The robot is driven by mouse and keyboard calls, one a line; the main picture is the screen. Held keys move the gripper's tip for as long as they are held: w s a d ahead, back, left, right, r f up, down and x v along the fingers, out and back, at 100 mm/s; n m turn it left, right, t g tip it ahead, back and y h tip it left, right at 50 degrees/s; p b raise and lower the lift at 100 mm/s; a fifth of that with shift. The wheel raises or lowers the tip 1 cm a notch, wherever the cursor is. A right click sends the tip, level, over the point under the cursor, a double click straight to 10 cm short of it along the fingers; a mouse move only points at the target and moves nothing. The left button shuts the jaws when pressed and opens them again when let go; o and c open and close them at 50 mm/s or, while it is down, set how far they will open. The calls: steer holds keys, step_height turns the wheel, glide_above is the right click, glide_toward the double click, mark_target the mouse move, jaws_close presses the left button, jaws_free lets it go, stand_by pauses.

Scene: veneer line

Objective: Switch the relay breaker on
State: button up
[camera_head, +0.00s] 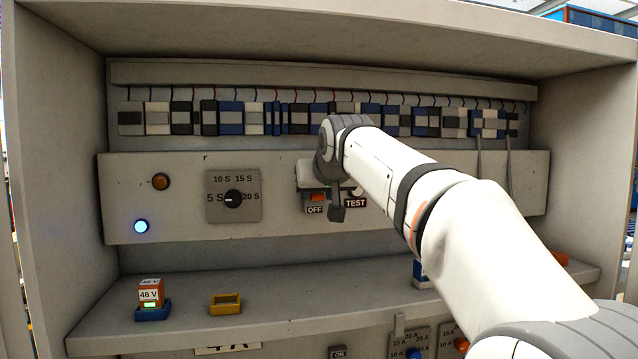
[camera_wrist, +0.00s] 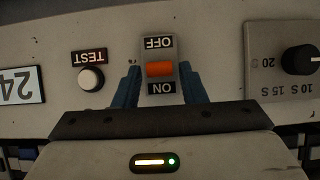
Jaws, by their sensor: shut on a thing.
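The relay breaker is a small grey plate with an orange lever (camera_wrist: 160,69) between an OFF label and an ON label. The wrist view shows it upside down, with the lever a little nearer the ON label. In the head view the orange lever (camera_head: 317,197) shows above the OFF label; the ON label is hidden behind my gripper. My gripper (camera_wrist: 162,82) has its two blue fingers on either side of the breaker, shut on it. The exact contact points are hard to see.
A white TEST button (camera_wrist: 91,79) sits close beside the breaker. A rotary time dial (camera_head: 233,197) is on the panel's left, with a lit blue lamp (camera_head: 141,226) farther left. An orange 48 V block (camera_head: 150,292) and a yellow empty holder (camera_head: 225,304) are on the shelf below.

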steer(key=shift+w+a+r+g+h, duration=0.1)
steer(key=shift+w+r+g+h, duration=0.2)
steer(key=shift+g, duration=0.6)
steer(key=shift+s+r, duration=0.1)
steer(key=shift+r, duration=0.1)
steer(key=o, duration=1)
steer(key=v, duration=0.7)
steer(key=shift+s+r+b, duration=0.25)
steer(key=shift+r+b, duration=0.05)
